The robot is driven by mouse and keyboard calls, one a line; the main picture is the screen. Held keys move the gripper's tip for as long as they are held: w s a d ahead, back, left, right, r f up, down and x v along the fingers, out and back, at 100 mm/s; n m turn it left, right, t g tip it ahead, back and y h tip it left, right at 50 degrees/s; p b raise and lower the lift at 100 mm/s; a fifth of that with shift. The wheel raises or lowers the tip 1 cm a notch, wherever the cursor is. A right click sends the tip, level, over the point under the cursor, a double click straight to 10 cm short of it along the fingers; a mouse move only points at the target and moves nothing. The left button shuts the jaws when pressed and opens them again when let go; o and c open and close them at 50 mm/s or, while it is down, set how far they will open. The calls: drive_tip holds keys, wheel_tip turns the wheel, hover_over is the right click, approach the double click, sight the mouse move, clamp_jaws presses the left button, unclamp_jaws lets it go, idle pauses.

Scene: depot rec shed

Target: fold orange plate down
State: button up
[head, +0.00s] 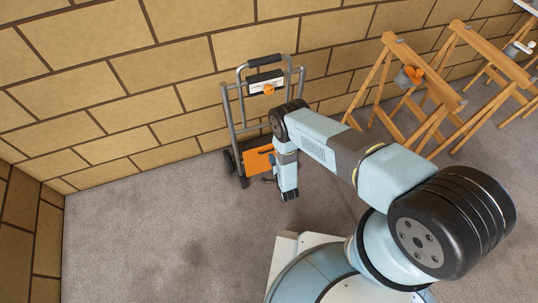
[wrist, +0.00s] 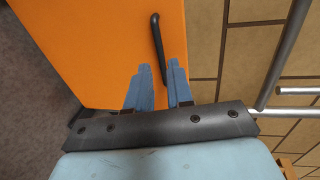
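The orange plate (head: 258,160) stands folded up, roughly upright, at the foot of a grey hand truck (head: 232,118) by the wall. In the wrist view the orange plate (wrist: 95,45) fills the upper left, with a black bar handle (wrist: 157,42) near its right edge. My gripper (wrist: 158,68) is open, its two blue fingers apart. The lower part of the handle shows between the fingers, nearer the right one. I cannot tell whether either finger touches it. In the head view my gripper (head: 270,180) is beside the plate, and my arm hides part of the plate.
A brick wall (head: 120,60) stands right behind the hand truck. Grey truck tubes (wrist: 285,55) are at the right in the wrist view. Wooden trestles (head: 425,95) stand to the right. The grey floor (head: 150,230) at left is clear.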

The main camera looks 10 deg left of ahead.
drive_tip(key=shift+x, duration=1.95)
clamp_jaws()
drive_tip(key=shift+s+f, duration=0.1)
drive_tip(key=shift+s, duration=0.05)
